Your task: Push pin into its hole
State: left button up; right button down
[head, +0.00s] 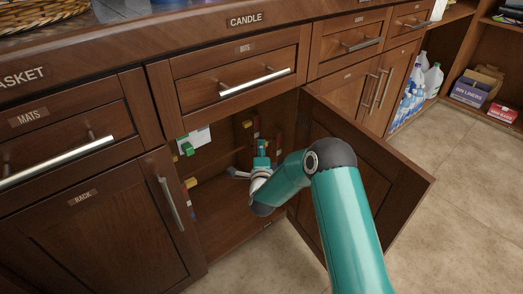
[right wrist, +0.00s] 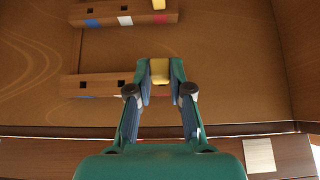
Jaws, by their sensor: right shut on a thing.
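My right gripper (head: 262,158) reaches into an open cabinet under the counter. In the right wrist view my right gripper (right wrist: 160,72) is shut on a yellow pin (right wrist: 159,70), with one finger on each side. The pin is at the right end of a wooden strip (right wrist: 75,86) with dark square holes. I cannot tell whether the pin is in a hole, since the fingers cover that end. A second wooden strip (right wrist: 104,10) lies above it, with blue, white and red marks and a yellow block (right wrist: 158,4) at its right end. My left gripper is out of view.
The open cabinet door (head: 365,165) stands to the right of my arm. A green block on a white card (head: 188,147) and a yellow block (head: 190,183) are on the cabinet's left side. Closed drawers (head: 240,80) sit above. The tiled floor at right is clear.

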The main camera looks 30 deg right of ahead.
aim_at(269, 142)
jog(key=shift+w+d+b, duration=0.15)
jog(key=shift+d+b, duration=0.8)
jog(key=shift+d, duration=0.7)
jog(key=c, duration=1)
grip_release()
jog(key=v, duration=1.2)
